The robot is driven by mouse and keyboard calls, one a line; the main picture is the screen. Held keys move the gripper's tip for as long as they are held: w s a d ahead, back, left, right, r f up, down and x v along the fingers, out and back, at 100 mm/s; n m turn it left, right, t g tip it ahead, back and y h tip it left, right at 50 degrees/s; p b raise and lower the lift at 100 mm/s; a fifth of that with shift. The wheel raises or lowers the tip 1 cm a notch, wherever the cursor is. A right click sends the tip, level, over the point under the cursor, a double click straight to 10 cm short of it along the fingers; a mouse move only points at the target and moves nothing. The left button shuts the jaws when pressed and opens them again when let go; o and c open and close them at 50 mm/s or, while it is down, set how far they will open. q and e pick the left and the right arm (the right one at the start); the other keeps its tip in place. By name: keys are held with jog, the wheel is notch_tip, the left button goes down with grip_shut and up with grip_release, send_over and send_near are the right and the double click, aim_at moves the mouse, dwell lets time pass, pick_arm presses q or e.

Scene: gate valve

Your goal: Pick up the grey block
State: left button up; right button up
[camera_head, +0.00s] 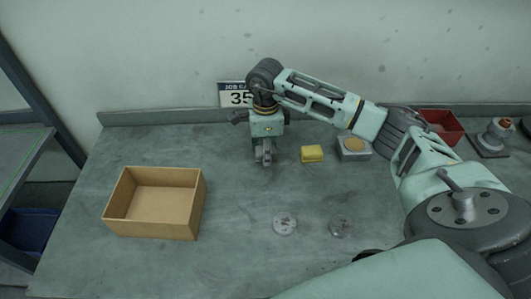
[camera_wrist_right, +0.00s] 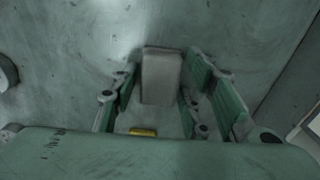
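The grey block (camera_wrist_right: 161,78) shows in the right wrist view, standing out against the table between the two fingers of my right gripper (camera_wrist_right: 158,92). The fingers are spread to either side of it, with narrow gaps that look clear. In the head view my right gripper (camera_head: 266,158) points down over the middle of the table. There the block is mostly hidden by the gripper, and I cannot tell its exact place. My left gripper is out of view.
An open cardboard box (camera_head: 154,203) stands at the left. A yellow block (camera_head: 312,153) and a grey piece with a tan top (camera_head: 354,147) lie right of the gripper. Two clear discs (camera_head: 285,223) lie in front. A red bin (camera_head: 441,126) stands at the back right.

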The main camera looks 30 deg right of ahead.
jog(key=c, duration=0.8)
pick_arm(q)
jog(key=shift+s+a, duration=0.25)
pick_arm(e)
jog(key=shift+c, duration=0.2)
jog(key=shift+r, duration=0.1)
jog(key=shift+r+b, duration=0.35)
jog(key=shift+r, duration=0.2)
notch_tip(320, 180, up, 3)
jog(key=shift+b, duration=0.6)
pick_arm(q)
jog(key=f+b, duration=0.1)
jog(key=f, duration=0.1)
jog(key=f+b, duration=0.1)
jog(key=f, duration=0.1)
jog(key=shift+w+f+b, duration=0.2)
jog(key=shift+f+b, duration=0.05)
jog(key=shift+b, duration=0.05)
pick_arm(e)
jog(key=s+d+r, duration=0.1)
jog(key=s+r, duration=0.6)
jog(key=s, duration=0.4)
jog(key=shift+s, duration=0.35)
jog(key=shift+f, duration=0.1)
